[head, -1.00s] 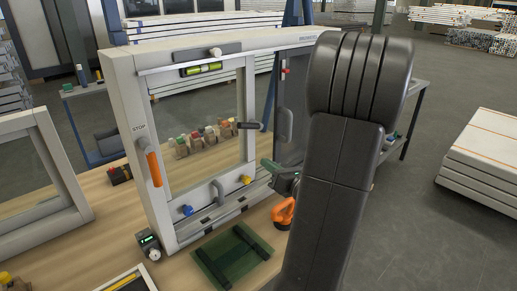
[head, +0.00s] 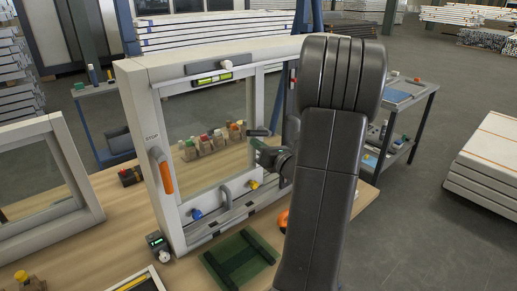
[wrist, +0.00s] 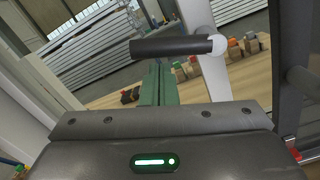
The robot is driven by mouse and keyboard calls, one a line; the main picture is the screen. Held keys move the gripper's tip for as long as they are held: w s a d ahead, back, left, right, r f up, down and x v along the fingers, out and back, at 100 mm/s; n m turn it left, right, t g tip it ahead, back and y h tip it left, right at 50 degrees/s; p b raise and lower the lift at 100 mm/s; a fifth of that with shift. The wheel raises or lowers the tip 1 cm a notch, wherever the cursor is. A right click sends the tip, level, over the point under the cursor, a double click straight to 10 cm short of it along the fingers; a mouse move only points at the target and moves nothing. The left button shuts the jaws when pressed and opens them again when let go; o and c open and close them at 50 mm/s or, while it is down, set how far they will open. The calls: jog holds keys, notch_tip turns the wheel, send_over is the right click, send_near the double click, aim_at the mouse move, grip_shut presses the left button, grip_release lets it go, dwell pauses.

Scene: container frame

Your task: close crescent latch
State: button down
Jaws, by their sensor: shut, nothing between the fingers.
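The crescent latch shows as a dark lever (head: 256,133) on the middle upright of the white window frame (head: 145,110). In the wrist view the lever (wrist: 165,47) lies nearly level, pointing left from a round white pivot (wrist: 217,44). My gripper (head: 258,146) is just below the lever in the head view. In the wrist view its green fingers (wrist: 158,72) are together and empty, with their tips just under the lever. I cannot tell whether they touch it. My arm hides the right part of the frame in the head view.
An orange-gripped handle (head: 163,172) marked STOP is on the left upright. A grey pull handle (head: 225,198) and blue and yellow knobs sit low on the frame. A green mat (head: 240,260) lies in front.

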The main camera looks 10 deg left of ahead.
jog(key=shift+r, duration=0.15)
jog(key=shift+r+m+p, duration=0.1)
jog(key=shift+m+p, duration=0.3)
jog(key=shift+p, duration=0.05)
